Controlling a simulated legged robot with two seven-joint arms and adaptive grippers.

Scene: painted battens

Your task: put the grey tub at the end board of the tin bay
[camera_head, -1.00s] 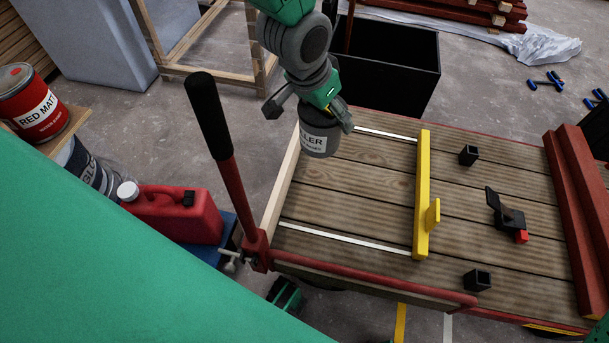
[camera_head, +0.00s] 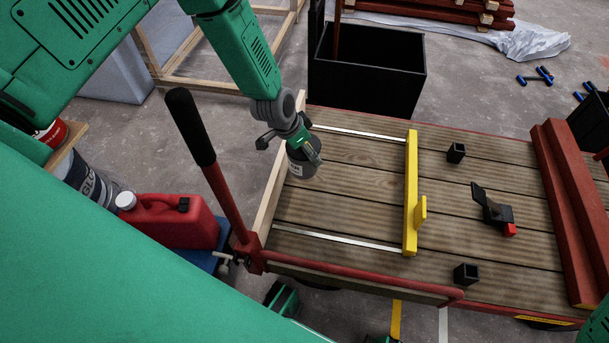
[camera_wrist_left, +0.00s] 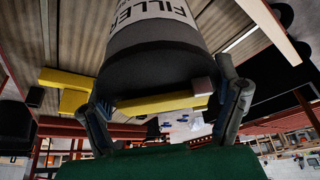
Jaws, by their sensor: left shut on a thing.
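The grey tub (camera_head: 301,165) with a white label hangs from my left gripper (camera_head: 298,146), near the pale wooden end board (camera_head: 269,200) at the left end of the deck. In the left wrist view the tub (camera_wrist_left: 150,60) reads "FILLER", and the fingers of my left gripper (camera_wrist_left: 165,108) are shut on it from both sides. The tin bay (camera_head: 335,205) is the plank area between the end board and the yellow batten (camera_head: 411,195), with a white strip along each side. I cannot tell whether the tub touches the deck or board. My right gripper is not in view.
A red lever with a black grip (camera_head: 190,125) rises at the near left corner, beside a red can (camera_head: 172,220). A black bin (camera_head: 368,70) stands behind the deck. Black sockets (camera_head: 456,152), a black clamp (camera_head: 492,208) and red beams (camera_head: 570,210) lie right of the batten.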

